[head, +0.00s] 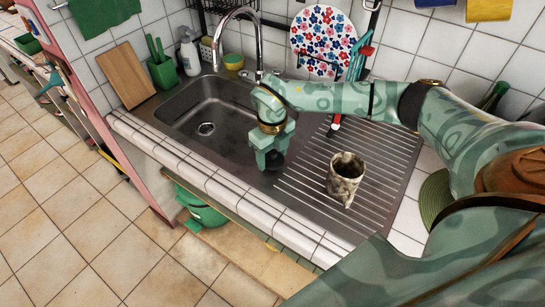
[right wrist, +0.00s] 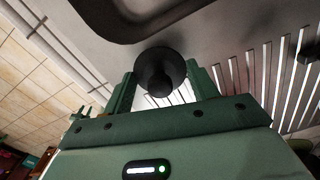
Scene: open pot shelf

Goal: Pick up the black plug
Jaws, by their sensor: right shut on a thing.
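The black plug (right wrist: 160,68) is a round, dark stopper with a wide flange. In the right wrist view it sits between the two fingers of my right gripper (right wrist: 160,88), which is shut on it. In the head view my right gripper (head: 271,157) points down over the steel between the sink basin and the ribbed drainboard. The plug (head: 275,160) shows there as a dark shape at the fingertips, partly hidden by them. I cannot tell whether it touches the steel. My left gripper is not in view.
The sink basin (head: 190,110) is at left, with the tap (head: 257,45) behind. A floral plate (head: 322,35) leans at the back wall. The tiled counter edge (head: 215,180) runs along the front.

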